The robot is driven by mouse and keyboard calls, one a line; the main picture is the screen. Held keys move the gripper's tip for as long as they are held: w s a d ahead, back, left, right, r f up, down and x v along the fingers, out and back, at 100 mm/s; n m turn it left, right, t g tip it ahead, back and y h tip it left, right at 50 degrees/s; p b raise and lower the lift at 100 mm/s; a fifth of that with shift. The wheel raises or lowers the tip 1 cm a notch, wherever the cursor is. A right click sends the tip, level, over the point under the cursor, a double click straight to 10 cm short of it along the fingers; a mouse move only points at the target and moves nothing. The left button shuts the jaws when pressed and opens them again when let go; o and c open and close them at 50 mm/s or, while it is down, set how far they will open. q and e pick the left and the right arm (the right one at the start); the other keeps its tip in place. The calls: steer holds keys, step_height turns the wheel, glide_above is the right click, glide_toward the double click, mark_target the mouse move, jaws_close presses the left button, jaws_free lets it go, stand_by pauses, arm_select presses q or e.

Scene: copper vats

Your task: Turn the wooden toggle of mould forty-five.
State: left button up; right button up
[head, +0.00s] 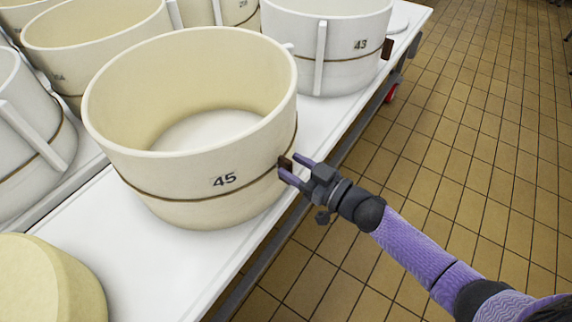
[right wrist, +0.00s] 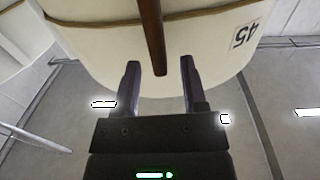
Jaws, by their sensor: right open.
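Mould forty-five (head: 185,175) is a large cream round tub with the number 45 on its side, standing on the white table. A thin brown cord runs around it. Its wooden toggle (head: 285,163) is a small dark brown piece on the right side of the wall. In the right wrist view the toggle (right wrist: 151,38) is a long brown bar, its end reaching between the open fingers. My right gripper (head: 296,170) is open with its fingertips at the toggle; it also shows in the right wrist view (right wrist: 160,68). Whether the fingers touch the toggle I cannot tell. My left gripper is not in view.
The white table (head: 130,270) holds several other moulds, with mould 43 (head: 330,75) behind and a pale yellow round block (head: 45,280) at the front left. The tiled floor (head: 480,130) to the right is open.

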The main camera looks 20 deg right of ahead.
steer(key=shift+w+a, duration=0.45)
steer(key=shift+w, duration=0.15)
jaws_close()
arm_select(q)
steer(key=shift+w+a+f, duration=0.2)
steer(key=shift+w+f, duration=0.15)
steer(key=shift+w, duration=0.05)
